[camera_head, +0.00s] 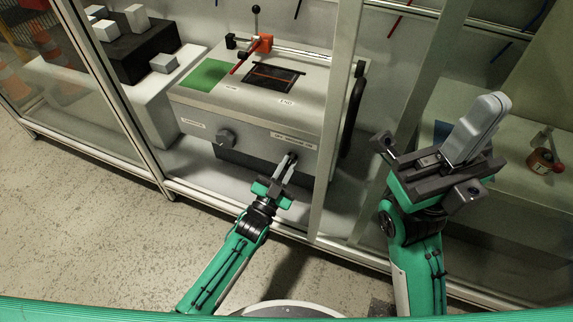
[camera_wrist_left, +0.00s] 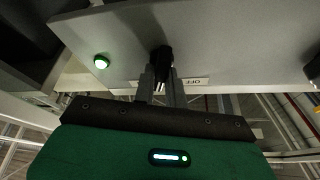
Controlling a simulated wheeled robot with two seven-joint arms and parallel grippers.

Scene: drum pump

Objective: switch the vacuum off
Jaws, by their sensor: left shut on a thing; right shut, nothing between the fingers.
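In the left wrist view the black switch (camera_wrist_left: 162,60) sits between the fingertips (camera_wrist_left: 161,80), beside a label reading OFF (camera_wrist_left: 195,82). A round green light (camera_wrist_left: 101,62) glows to its left. The switch's exact position is partly hidden by the fingers. My right gripper (camera_head: 476,128) is raised at the right, shut and empty.
The machine's top carries a green patch (camera_head: 203,75), a dark window (camera_head: 274,76) and a red-orange clamp (camera_head: 262,43). A frame post (camera_head: 337,120) stands right of my left gripper. A white bench with a black block (camera_head: 137,55) is at left. A small red-brown round item (camera_head: 544,161) lies at right.

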